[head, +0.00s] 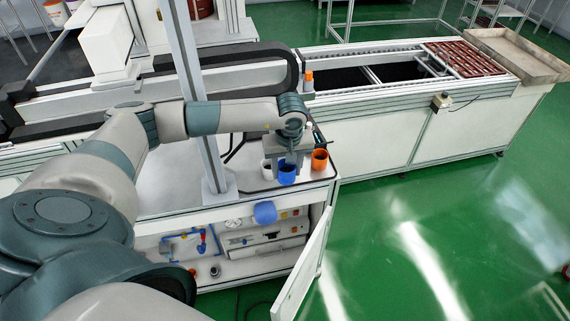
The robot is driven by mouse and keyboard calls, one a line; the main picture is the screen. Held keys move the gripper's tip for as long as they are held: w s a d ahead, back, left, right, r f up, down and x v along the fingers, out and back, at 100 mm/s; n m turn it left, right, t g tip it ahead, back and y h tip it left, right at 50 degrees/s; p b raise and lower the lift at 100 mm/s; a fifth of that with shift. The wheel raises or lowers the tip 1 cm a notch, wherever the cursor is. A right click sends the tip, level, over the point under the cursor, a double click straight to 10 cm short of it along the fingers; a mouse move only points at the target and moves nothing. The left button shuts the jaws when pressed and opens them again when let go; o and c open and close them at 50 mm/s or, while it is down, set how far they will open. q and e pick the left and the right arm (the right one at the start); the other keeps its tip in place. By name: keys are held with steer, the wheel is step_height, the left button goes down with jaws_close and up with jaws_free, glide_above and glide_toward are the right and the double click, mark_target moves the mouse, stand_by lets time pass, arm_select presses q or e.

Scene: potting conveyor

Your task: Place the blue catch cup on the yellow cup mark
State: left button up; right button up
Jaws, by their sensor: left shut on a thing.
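The blue catch cup (287,176) is at the front corner of the light cabinet top (245,180), directly below my left gripper (287,165). My left gripper points down and is shut on the blue cup, covering its upper part. I cannot tell whether the cup touches the surface or hangs just above it. A white cup (267,170) is close on its left and an orange cup (319,161) on its right. I cannot make out the yellow cup mark. My right gripper is not in view.
An upright metal post (190,90) stands left of the gripper. A blue rounded part (265,212) sits on the cabinet front. An open door (303,268) juts forward below. The conveyor (400,75) is behind, with a white, orange-topped bottle (308,80) at its near end.

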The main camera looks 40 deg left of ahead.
arm_select(q)
steer(key=s+d+f+m+h+b, duration=0.1)
steer(key=s+d+f+m+b, duration=0.8)
steer(key=s+d+f+b, duration=0.5)
steer(key=s+d, duration=0.2)
steer(key=d, duration=0.1)
steer(key=shift+t, duration=0.3)
steer(key=shift+w+d+f, duration=0.1)
steer(key=shift+d, duration=0.05)
